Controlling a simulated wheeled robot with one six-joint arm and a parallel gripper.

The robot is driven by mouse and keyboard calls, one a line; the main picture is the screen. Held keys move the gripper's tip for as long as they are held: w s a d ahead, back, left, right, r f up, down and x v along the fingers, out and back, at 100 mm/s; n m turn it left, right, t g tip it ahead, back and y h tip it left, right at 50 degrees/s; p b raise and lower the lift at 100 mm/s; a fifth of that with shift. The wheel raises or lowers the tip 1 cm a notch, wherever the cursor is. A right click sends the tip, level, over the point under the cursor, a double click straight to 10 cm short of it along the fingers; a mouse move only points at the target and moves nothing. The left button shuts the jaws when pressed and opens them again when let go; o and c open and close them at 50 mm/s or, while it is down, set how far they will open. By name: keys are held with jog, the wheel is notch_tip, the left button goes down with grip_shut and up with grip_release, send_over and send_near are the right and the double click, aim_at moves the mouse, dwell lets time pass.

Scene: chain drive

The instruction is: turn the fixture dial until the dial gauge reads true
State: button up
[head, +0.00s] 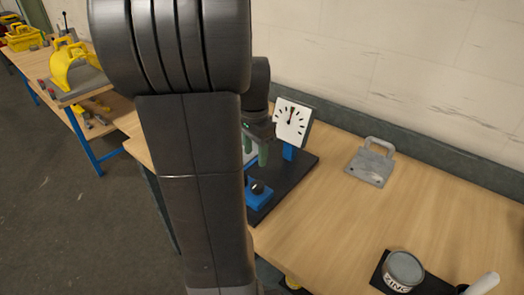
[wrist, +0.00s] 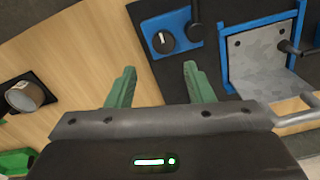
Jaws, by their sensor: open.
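The dial gauge (head: 293,123) has a square white face with black marks and stands on a blue post at the back of a dark base (head: 293,178). Its needle points roughly upward; the exact reading is too small to tell. The fixture dial is a round black knob with a white line, on a blue block near the base's front (head: 258,188). In the wrist view the dial (wrist: 163,42) lies beyond the fingertips, apart from them. My gripper (wrist: 157,72) is open and empty, its green fingers spread. In the head view my arm partly hides the fixture.
A blue-framed grey metal plate (wrist: 265,55) and a black lever (wrist: 197,30) are beside the dial. A grey plate with a handle (head: 371,163) lies right on the wooden bench. A zinc tin (head: 403,270) stands at the front.

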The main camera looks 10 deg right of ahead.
aim_at(257, 184)
jog(key=f, duration=0.8)
jog(key=w+f, duration=0.1)
jog(key=f, duration=0.4)
jog(key=shift+d+f+p, duration=0.1)
jog(key=shift+d+p, duration=0.15)
jog(key=shift+p, duration=0.15)
jog(key=c, duration=0.7)
